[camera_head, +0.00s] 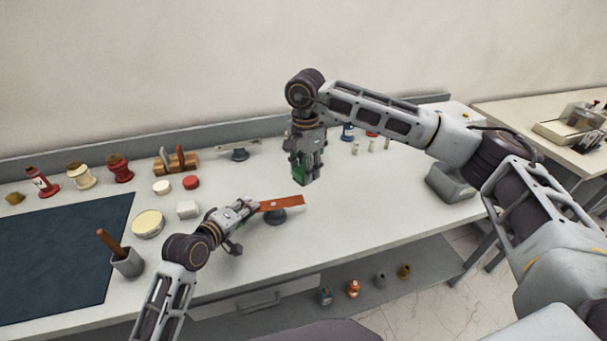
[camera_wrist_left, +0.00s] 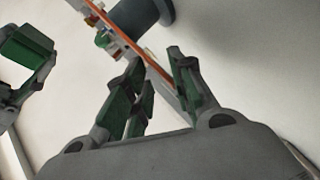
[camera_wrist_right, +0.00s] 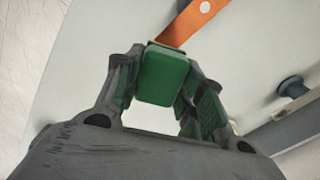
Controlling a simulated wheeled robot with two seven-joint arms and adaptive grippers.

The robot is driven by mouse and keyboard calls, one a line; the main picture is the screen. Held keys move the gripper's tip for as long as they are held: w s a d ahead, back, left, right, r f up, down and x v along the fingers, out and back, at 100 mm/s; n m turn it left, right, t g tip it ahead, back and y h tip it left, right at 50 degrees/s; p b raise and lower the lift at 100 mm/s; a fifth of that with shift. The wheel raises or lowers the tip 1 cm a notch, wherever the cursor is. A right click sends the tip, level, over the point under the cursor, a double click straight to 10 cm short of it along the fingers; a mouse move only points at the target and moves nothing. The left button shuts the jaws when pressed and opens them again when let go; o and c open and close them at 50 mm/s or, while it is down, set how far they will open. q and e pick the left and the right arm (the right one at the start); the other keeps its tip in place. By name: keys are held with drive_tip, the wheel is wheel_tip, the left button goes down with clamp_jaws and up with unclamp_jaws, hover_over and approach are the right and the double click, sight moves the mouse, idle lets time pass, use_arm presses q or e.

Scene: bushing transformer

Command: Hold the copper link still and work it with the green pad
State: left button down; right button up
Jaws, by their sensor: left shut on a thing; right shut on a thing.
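The copper link (camera_head: 285,203) is a flat orange-brown bar lying across a small grey stand (camera_head: 275,218) on the bench. My left gripper (camera_head: 252,208) is shut on the link's left end; the left wrist view shows the bar's thin edge (camera_wrist_left: 150,62) between its fingers. My right gripper (camera_head: 307,177) points down and is shut on the green pad (camera_wrist_right: 162,76). The pad also shows in the head view (camera_head: 299,174). It is above and slightly beyond the link's right end, apart from it. The right wrist view shows the link (camera_wrist_right: 193,20) beyond the pad.
Left of the link are a white block (camera_head: 187,209), a round tin (camera_head: 148,224) and a grey cup (camera_head: 127,263). A dark mat (camera_head: 60,255) covers the bench's left. Another stand with a bar (camera_head: 238,153) is behind.

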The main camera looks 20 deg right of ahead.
use_arm(q)
drive_tip(key=shift+s+f, duration=0.1)
drive_tip(key=shift+f, duration=0.35)
drive_tip(key=c, duration=1.2)
unclamp_jaws()
drive_tip(key=shift+c, duration=0.2)
drive_tip(key=shift+o, duration=0.5)
drive_tip(key=shift+r, duration=0.2)
drive_tip(key=shift+a+r, duration=0.1)
drive_tip(key=shift+r, duration=0.05)
drive_tip(key=v, duration=1.1)
drive_tip(key=shift+a, duration=0.15)
drive_tip(key=shift+s+r, duration=0.1)
drive_tip(key=shift+s, duration=0.05)
